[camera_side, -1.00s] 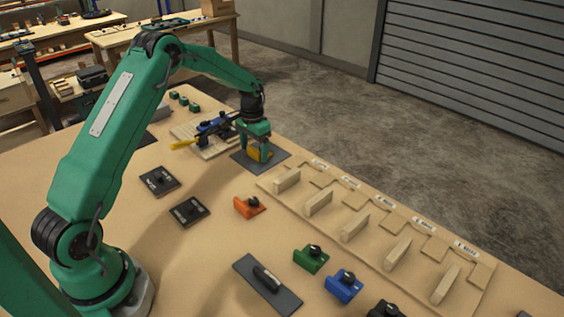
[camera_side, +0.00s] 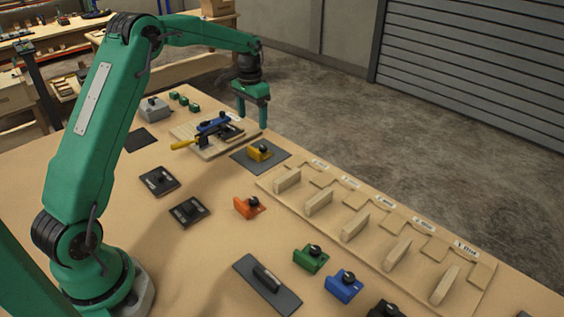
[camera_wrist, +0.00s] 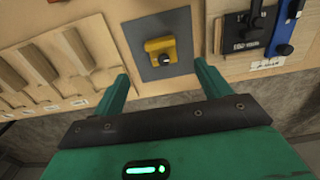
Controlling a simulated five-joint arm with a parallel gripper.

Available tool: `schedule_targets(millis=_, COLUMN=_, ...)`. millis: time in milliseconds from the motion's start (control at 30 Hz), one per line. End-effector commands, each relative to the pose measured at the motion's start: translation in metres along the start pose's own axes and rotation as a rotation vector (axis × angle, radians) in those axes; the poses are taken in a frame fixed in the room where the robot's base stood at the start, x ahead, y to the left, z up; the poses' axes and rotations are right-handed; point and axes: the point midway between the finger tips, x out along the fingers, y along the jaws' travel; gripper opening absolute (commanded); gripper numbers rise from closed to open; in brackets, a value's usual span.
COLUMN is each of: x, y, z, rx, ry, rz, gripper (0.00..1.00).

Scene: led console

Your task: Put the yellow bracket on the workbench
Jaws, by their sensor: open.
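The yellow bracket (camera_side: 260,151), with a black knob on top, sits on a dark grey square mat (camera_side: 242,161) on the workbench (camera_side: 210,245). In the wrist view the yellow bracket (camera_wrist: 160,50) lies on the grey mat (camera_wrist: 180,22), ahead of my fingers and apart from them. My gripper (camera_side: 250,122) is raised above the bench, beyond the bracket near the far edge. In the wrist view my gripper (camera_wrist: 160,80) shows two green fingers spread apart with nothing between them.
A wooden fixture with a blue clamp (camera_side: 213,124) and yellow handle stands left of the mat. A wooden rack with upright dividers (camera_side: 318,202) runs along the right edge. Orange (camera_side: 249,207), green (camera_side: 311,258) and blue (camera_side: 343,286) brackets stand in front. Bare bench lies front left.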

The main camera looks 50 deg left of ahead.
Motion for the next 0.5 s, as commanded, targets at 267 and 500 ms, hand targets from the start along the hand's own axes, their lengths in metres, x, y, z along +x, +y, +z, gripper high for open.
schedule_targets(millis=267, x=-0.0060, y=0.0000, z=-0.0001, rx=0.000, ry=0.000, rz=0.000, gripper=0.76)
schedule_targets(millis=500, x=-0.0057, y=0.0000, z=0.0000, rx=0.000, ry=0.000, rz=0.000, gripper=0.76)
